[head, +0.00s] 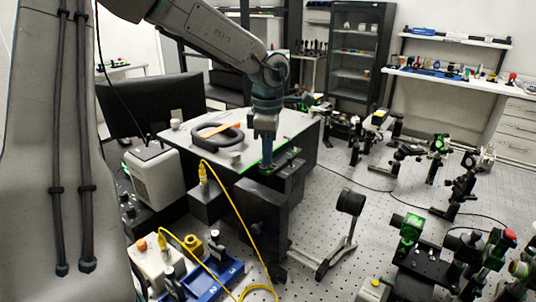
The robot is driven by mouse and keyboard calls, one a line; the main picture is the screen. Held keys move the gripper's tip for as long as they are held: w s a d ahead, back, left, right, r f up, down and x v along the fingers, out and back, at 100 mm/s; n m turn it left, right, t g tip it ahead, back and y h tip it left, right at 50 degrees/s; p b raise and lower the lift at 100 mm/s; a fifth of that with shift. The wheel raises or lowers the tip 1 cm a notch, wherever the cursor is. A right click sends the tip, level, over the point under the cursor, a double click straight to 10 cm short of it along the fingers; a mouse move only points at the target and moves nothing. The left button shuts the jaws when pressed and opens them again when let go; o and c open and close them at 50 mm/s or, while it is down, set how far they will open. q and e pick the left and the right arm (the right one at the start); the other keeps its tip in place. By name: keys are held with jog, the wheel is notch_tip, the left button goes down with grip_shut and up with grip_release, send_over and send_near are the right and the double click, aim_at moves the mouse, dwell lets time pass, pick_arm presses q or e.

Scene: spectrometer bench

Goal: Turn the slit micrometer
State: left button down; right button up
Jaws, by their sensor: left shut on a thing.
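My left arm comes in from the upper left and my left gripper (267,162) points straight down at the near right corner of a light-topped instrument box (290,122). Its fingertips are at a small dark fitting (283,162) at that corner, likely the slit micrometer. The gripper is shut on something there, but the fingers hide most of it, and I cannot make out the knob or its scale. My right gripper is not in view.
A yellow cable (233,205) runs from the box's front down to the bench. A black round mount (350,202) stands to the right on the perforated table. A blue tray (215,277) is at the lower left. Several optics mounts fill the right side.

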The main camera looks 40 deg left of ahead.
pick_arm(q)
jog(key=m, duration=0.3)
jog(key=shift+m, duration=0.3)
jog(key=shift+r+m, duration=0.1)
jog(key=shift+m, duration=1.8)
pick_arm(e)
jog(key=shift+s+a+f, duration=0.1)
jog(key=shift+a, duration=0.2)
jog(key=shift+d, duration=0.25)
pick_arm(q)
jog(key=c, duration=1.3)
grip_release()
jog(key=shift+c, duration=0.2)
